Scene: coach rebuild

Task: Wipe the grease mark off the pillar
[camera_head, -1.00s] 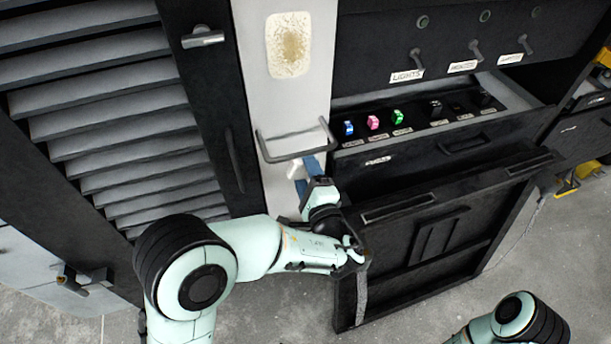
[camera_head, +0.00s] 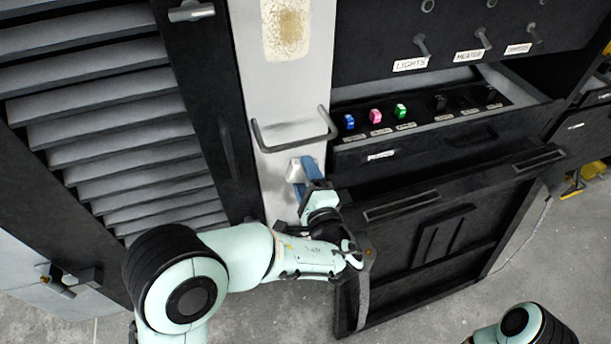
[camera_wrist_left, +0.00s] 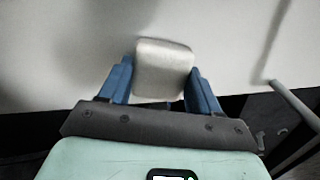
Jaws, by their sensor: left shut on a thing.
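The pale pillar (camera_head: 285,88) stands upright in the middle of the head view. The grease mark (camera_head: 287,28), a yellow-brown speckled patch, is on its upper face near the top edge. My left gripper (camera_head: 304,173) is low in front of the pillar, below the mark and below a bar handle. Its blue fingers are shut on a small off-white block, which looks like a sponge (camera_head: 294,170). The left wrist view shows the block (camera_wrist_left: 163,66) between both fingers, close to the pale surface; I cannot tell whether it touches. My right gripper is out of view.
A dark U-shaped bar handle (camera_head: 292,151) sticks out from the pillar between my left gripper and the mark. To the right are an open drawer (camera_head: 440,135) with coloured switches and a lowered dark panel (camera_head: 430,245). A louvred panel (camera_head: 110,110) stands left.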

